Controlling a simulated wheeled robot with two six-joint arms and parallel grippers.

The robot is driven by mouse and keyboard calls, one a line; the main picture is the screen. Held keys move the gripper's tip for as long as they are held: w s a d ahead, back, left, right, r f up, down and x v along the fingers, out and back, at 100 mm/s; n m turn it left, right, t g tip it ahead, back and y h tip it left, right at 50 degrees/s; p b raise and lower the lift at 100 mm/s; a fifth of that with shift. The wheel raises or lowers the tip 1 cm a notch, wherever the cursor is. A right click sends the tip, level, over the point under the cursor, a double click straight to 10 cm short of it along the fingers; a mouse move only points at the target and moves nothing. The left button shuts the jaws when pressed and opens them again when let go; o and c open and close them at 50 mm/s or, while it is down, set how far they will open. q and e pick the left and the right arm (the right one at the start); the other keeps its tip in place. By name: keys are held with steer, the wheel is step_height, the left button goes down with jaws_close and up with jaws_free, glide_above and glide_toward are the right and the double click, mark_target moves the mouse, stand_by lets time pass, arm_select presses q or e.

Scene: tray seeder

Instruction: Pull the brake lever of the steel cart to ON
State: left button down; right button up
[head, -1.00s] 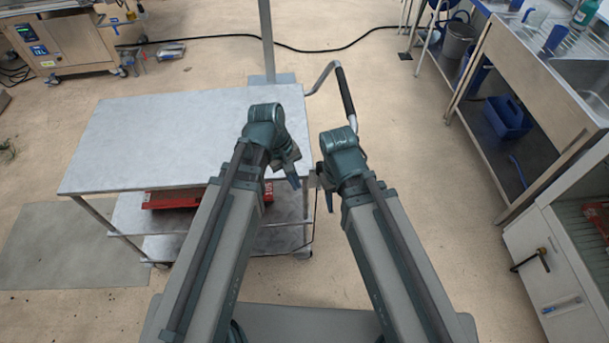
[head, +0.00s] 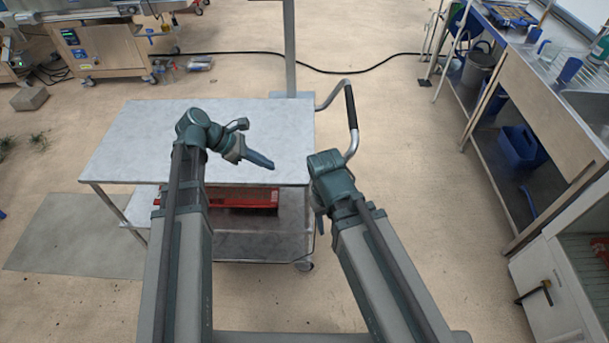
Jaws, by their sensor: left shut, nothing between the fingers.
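The steel cart (head: 135,150) stands in front of me, with a bare grey top and shelves below. A bent metal handle with a black grip (head: 351,107) rises at its right end. I cannot make out a separate brake lever or any ON marking; the arms hide part of the cart's near right side. My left gripper (head: 262,161) is shut and empty, above the cart top, pointing right. My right gripper (head: 319,224) hangs at the cart's near right corner, mostly hidden behind its own wrist; its jaws do not show clearly.
A red box (head: 240,196) lies on the cart's shelf. A post (head: 290,50) stands at the cart's far edge. A black cable (head: 385,64) crosses the floor behind. A workbench with a blue tub (head: 520,147) lines the right. Floor between cart and bench is clear.

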arm_select(q)
steer(key=d+r+b+x, duration=0.2)
steer(key=b+x, duration=0.5)
steer(key=x, duration=0.6)
steer(key=shift+w, duration=0.15)
steer(key=shift+r, duration=0.1)
